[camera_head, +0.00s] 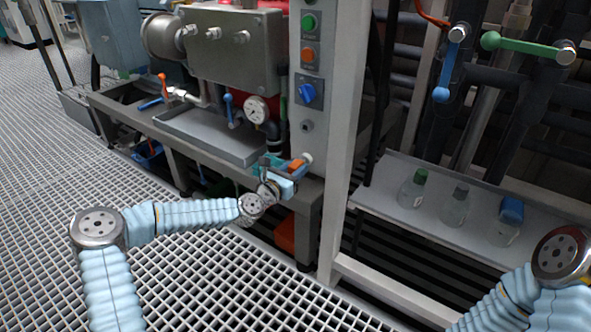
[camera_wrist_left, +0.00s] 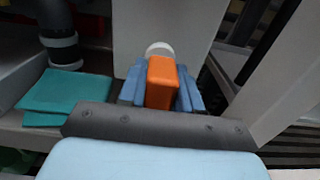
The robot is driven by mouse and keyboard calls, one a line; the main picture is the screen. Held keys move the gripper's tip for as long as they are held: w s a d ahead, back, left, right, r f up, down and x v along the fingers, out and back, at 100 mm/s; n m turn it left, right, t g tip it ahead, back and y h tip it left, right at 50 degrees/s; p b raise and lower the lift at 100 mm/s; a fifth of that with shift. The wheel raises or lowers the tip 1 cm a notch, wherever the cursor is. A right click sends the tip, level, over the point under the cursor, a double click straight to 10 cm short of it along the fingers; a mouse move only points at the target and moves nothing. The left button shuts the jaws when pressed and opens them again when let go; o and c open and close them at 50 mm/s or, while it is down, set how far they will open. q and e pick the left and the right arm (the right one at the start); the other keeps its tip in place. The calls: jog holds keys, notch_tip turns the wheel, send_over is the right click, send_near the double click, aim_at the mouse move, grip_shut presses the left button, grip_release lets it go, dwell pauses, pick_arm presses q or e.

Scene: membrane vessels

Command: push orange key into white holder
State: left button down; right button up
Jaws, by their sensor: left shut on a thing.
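The orange key (camera_head: 297,165) is a block between the fingers of my left gripper (camera_head: 289,170), which is shut on it. In the left wrist view the key (camera_wrist_left: 161,82) sits between two blue fingers (camera_wrist_left: 161,95). The white holder (camera_head: 307,157) is a small round piece low on the pale panel post. In the left wrist view the holder (camera_wrist_left: 159,48) shows just beyond the key's far end, partly hidden by it. The key lines up with it, but I cannot tell whether they touch. My right arm enters at the lower right; its gripper is out of view.
The pale control post (camera_head: 309,90) carries green and orange buttons and a blue switch. A teal cloth (camera_wrist_left: 66,91) lies on the bench beside the gripper. A metal tray (camera_head: 210,135) is to the left. Several bottles (camera_head: 455,207) stand on the right shelf (camera_head: 400,220).

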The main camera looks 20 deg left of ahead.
pick_arm(q)
jog(key=shift+w+d, duration=0.2)
jog(key=shift+w, duration=0.35)
jog(key=c, duration=0.7)
grip_release()
jog(key=p+v, duration=0.1)
jog(key=v, duration=1.2)
jog(key=shift+s, duration=0.4)
jog(key=shift+a, duration=0.1)
